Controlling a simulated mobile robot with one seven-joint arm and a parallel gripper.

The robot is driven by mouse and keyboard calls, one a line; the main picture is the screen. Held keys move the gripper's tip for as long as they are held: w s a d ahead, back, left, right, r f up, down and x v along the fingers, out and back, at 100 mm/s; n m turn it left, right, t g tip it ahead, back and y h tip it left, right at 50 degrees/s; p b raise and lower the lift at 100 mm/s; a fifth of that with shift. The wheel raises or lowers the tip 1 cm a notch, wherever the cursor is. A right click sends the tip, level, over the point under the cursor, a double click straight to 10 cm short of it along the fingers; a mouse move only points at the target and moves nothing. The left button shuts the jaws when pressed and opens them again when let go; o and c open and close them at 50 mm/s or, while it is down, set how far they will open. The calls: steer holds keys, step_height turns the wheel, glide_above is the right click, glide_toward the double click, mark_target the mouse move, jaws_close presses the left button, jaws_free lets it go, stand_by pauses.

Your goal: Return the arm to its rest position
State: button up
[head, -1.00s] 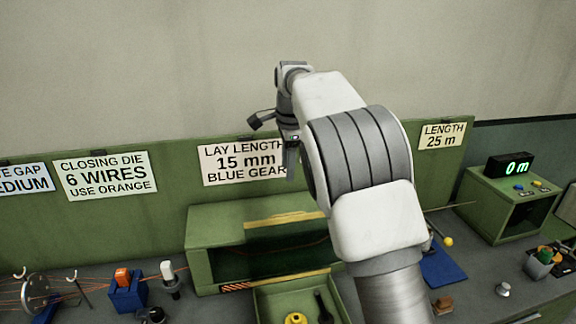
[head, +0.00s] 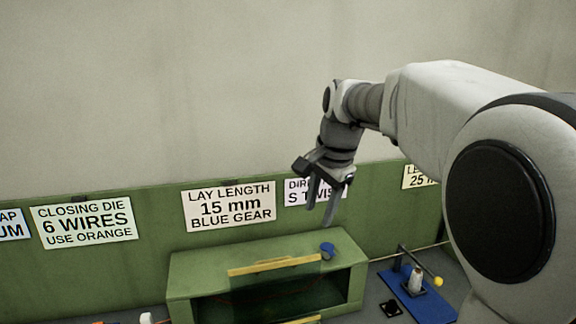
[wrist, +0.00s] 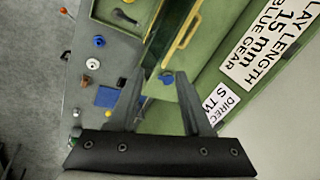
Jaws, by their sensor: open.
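My gripper (head: 320,208) hangs fingers down in front of the green back panel, above the right end of a green housing (head: 215,261). Its two fingers are apart with nothing seen between them. In the wrist view the open fingers (wrist: 160,72) point toward the housing. A small blue round piece (head: 327,250) is on top of the housing, below and apart from the fingertips. My arm comes in from the right and covers much of that side in the head view.
Signs hang on the back panel, including a lay length sign (head: 229,204). Right of the housing, a blue plate (head: 428,304) carries a rod with a yellow ball (head: 438,281). The wall above is clear.

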steer(key=s+d+f+n, duration=0.2)
steer(key=s+n, duration=0.1)
steer(key=s, duration=0.5)
steer(key=s+d+f+n+t+h, duration=0.1)
steer(key=s+d+f+n, duration=0.2)
steer(key=s, duration=0.6)
steer(key=s+d+f+n+t, duration=0.1)
steer(key=s+n, duration=0.3)
steer(key=s, duration=0.5)
steer(key=shift+s+d+f+b, duration=0.2)
steer(key=shift+d+f+b, duration=0.25)
steer(key=shift+d+f, duration=0.35)
